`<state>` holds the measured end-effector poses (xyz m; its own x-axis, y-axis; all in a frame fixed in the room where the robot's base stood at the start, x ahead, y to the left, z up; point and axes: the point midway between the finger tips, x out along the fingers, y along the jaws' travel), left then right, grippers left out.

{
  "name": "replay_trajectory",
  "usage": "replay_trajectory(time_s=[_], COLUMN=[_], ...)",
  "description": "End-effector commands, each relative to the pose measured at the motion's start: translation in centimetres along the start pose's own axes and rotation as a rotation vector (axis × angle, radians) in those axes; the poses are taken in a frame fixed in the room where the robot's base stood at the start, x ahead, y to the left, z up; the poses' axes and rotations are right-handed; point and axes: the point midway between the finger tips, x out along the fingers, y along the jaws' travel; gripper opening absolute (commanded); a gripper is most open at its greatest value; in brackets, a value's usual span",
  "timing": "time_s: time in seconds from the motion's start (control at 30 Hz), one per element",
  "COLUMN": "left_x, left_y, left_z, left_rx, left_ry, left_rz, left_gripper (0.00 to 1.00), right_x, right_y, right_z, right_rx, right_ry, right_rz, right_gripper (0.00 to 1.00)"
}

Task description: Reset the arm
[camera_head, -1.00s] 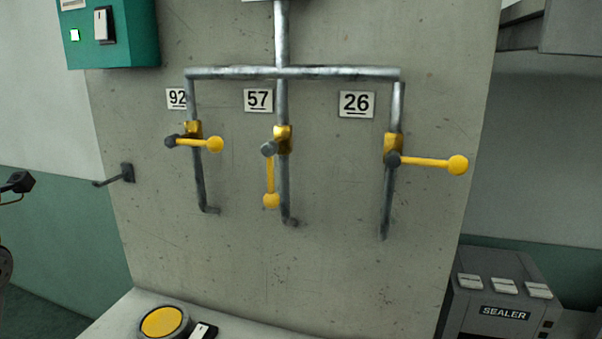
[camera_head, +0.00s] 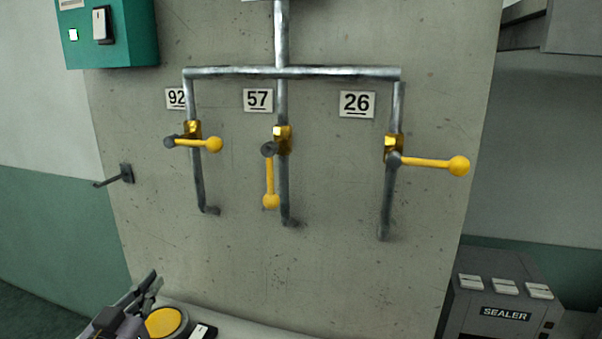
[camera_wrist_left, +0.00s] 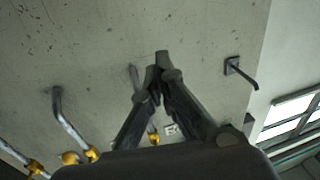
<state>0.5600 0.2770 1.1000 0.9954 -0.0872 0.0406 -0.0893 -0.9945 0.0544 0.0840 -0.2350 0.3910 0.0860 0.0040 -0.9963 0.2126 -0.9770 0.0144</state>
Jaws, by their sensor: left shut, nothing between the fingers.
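My left gripper (camera_head: 151,281) is low at the lower left of the head view, in front of the wall panel and beside the yellow round button (camera_head: 164,322). Its fingers are together and empty; they also show in the left wrist view (camera_wrist_left: 158,72). Three valves hang on grey pipes above and to the right of it, apart from it. The valve at 92 (camera_head: 192,130) and the valve at 26 (camera_head: 393,146) have sideways yellow levers. The valve at 57 (camera_head: 283,137) has its lever pointing down. My right gripper is out of view.
A dark hook (camera_head: 126,174) sticks out of the panel at left, and shows in the left wrist view (camera_wrist_left: 234,66). A green switch box (camera_head: 133,33) is at upper left. A grey sealer machine (camera_head: 500,295) stands at lower right. A small rocker switch (camera_head: 201,331) sits beside the button.

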Motion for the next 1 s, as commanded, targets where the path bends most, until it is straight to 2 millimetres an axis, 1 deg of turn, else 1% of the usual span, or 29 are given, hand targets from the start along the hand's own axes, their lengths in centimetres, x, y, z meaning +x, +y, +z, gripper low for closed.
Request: replay_trajectory(time_s=[0.03, 0.07, 0.1, 0.17, 0.2, 0.27, 0.3, 0.37, 0.4, 0.47, 0.5, 0.63, 0.77, 0.8, 0.97, 1.0], left_x=[-1.3, -2.2, -3.5, -5.9, -7.7, -10.6, -12.5, -15.2, -16.9, -19.3, -20.9, -25.6, -30.1, -29.3, -28.5, -28.4], left_y=[0.9, 1.3, 2.0, 2.8, 3.4, 4.2, 4.7, 5.3, 5.7, 6.2, 6.5, 7.5, 8.4, 8.1, 8.0, 7.9], left_z=[3.9, 6.0, 8.7, 12.5, 14.9, 18.0, 19.7, 21.8, 22.9, 24.2, 25.1, 26.9, 27.9, 29.3, 33.7, 34.9], left_rx=[0.008, 0.016, 0.026, 0.042, 0.053, 0.066, 0.076, 0.086, 0.092, 0.100, 0.104, 0.115, 0.123, 0.126, 0.126, 0.125], left_ry=[-0.119, -0.188, -0.279, -0.417, -0.508, -0.637, -0.715, -0.818, -0.882, -0.967, -1.022, -1.180, -1.325, -1.319, -1.333, -1.338], left_rz=[-0.005, -0.010, -0.012, -0.017, -0.019, -0.019, -0.018, -0.016, -0.014, -0.010, -0.008, 0.003, 0.017, 0.014, 0.017, 0.018], left_gripper=[0.00, 0.00, 0.00, 0.00, 0.00, 0.00, 0.00, 0.00, 0.00, 0.00, 0.00, 0.00, 0.00, 0.00, 0.00, 0.00], right_x=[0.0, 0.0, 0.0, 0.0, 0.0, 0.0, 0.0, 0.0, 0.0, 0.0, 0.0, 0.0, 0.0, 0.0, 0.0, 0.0], right_y=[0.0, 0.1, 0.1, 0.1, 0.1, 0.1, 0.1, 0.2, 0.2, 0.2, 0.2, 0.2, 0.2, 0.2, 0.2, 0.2], right_z=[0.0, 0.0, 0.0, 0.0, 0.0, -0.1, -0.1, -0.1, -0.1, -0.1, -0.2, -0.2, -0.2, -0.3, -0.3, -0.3], right_rx=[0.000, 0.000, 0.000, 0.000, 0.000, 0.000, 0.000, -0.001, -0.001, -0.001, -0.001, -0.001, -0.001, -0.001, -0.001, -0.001], right_ry=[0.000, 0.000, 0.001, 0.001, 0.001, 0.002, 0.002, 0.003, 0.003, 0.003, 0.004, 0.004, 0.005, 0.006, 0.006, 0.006], right_rz=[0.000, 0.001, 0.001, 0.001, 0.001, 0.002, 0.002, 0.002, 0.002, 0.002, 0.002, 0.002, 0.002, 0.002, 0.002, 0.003], right_gripper=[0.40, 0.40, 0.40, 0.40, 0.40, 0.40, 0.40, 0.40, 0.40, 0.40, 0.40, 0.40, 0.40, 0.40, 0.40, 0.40])
